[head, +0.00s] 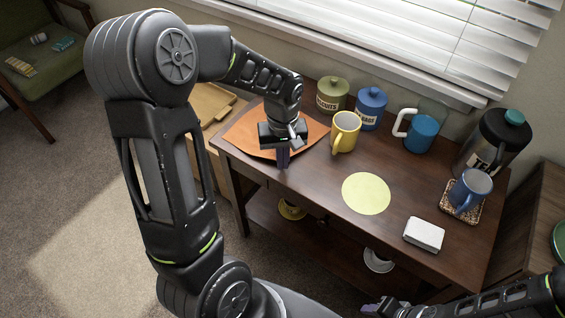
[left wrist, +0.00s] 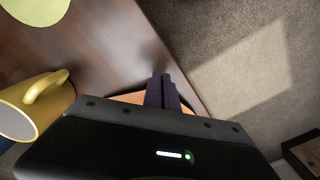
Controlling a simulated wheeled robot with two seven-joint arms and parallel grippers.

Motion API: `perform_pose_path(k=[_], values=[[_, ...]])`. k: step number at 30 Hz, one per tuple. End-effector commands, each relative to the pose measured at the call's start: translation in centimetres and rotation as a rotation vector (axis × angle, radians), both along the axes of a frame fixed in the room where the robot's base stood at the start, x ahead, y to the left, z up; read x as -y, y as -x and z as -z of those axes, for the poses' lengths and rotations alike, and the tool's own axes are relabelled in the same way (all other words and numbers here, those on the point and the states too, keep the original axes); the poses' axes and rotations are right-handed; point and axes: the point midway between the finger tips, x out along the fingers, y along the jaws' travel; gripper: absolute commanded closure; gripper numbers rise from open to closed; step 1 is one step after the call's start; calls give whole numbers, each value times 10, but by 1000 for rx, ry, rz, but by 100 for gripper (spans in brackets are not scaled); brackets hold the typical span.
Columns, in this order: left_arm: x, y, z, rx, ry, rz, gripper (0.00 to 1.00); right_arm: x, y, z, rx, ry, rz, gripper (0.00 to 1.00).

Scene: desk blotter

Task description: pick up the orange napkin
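The orange napkin (head: 242,135) lies spread at the left end of the dark desk. My left gripper (head: 283,160) is at its front edge, pointing down, its body covering part of the napkin. In the left wrist view the left gripper's dark purple fingers (left wrist: 163,90) are close together, and strips of the napkin (left wrist: 130,98) show on both sides of them. I see no cloth between the fingers; the contact with the napkin is hidden. My right gripper (head: 371,307) is low at the bottom, away from the napkin; its opening is unclear.
A yellow mug (head: 346,132) stands close right of the napkin, with green (head: 332,95) and blue (head: 370,108) canisters behind. A yellow round mat (head: 366,193), a white block (head: 424,234) and a blue mug (head: 470,189) are further right. Bare wood lies between.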

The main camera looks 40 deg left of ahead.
Motion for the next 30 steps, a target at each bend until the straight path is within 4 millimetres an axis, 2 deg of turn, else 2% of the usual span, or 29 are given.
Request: perform_pose_path(k=[1,3,9,12,15,25,28,30], values=[[0,-1,-21,3,0,0,100,0,0,-18,0,0,0,64],[0,-1,-37,2,-1,0,100,0,0,-31,0,-1,1,64],[0,-1,-80,2,-1,-1,100,-1,0,-65,-1,-1,2,64],[0,0,-95,1,-1,0,100,-1,0,-76,-1,-1,1,64],[0,0,-101,1,-1,0,100,-1,0,-80,-2,-1,1,64],[0,0,-101,1,-1,0,100,-1,0,-79,-2,-1,1,64],[0,-1,-114,2,-1,0,100,-1,0,-90,-3,-2,1,64],[0,-1,-130,3,-1,0,100,-1,1,-103,-3,-2,1,64]])
